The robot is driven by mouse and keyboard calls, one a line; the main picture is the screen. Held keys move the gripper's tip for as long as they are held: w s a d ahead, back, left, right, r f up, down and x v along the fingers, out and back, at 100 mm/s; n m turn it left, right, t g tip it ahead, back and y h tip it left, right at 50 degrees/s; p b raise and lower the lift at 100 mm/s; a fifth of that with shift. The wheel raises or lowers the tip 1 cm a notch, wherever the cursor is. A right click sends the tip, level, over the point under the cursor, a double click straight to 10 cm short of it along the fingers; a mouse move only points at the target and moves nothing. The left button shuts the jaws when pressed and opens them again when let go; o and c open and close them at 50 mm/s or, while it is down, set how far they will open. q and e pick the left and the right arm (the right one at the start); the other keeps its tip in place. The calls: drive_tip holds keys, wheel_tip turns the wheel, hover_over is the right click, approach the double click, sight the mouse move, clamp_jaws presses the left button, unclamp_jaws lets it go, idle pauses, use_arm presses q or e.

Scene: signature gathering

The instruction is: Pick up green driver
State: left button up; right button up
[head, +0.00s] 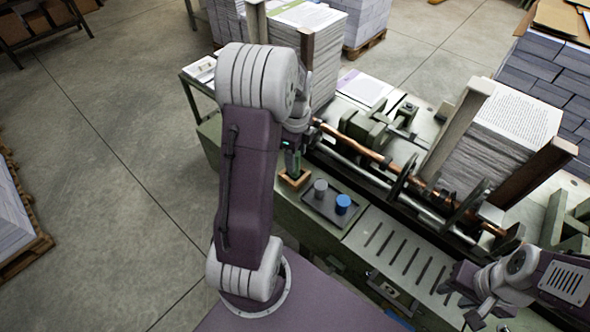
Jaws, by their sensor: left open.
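A green driver (292,162) stands upright in a small wooden block holder (295,180) at the near edge of the green bench, left of the dark tray. Its upper part is hidden by my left gripper. My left gripper (291,146) is open and sits just above and around the top of the green driver; I cannot tell whether the fingers touch it. My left arm covers part of this area. My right gripper (462,297) is low at the right, over the bench's front edge, away from the driver; its jaw state is unclear.
A dark tray (325,212) holds a grey cylinder (320,188) and a blue cylinder (343,204) right of the holder. A copper-coloured shaft (350,140) with machine parts runs behind. Paper stacks (490,135) stand on the bench. A slotted plate (400,250) lies at the front.

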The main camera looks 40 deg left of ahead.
use_arm(q)
drive_tip(key=f, duration=0.4)
drive_tip(key=shift+s+a+f+p, duration=0.15)
drive_tip(key=shift+s+p, duration=0.15)
drive_tip(key=shift+w+f, duration=0.2)
drive_tip(key=shift+f, duration=0.15)
drive_tip(key=shift+s+r, duration=0.1)
drive_tip(key=shift+s, duration=0.05)
drive_tip(key=c, duration=0.9)
clamp_jaws()
use_arm(e)
drive_tip(key=shift+r, duration=0.35)
use_arm(q)
drive_tip(key=r, duration=0.4)
drive_tip(key=shift+w+d+r+b, duration=0.2)
drive_tip(key=shift+d+r+b, duration=0.05)
drive_tip(key=shift+d+b, duration=0.1)
use_arm(e)
drive_tip(key=shift+f+b, duration=0.55)
drive_tip(key=shift+f, duration=0.35)
use_arm(q)
drive_tip(key=d+r, duration=0.6)
drive_tip(key=d, duration=0.5)
drive_tip(key=shift+w+r, duration=0.25)
drive_tip(key=shift+w, duration=0.05)
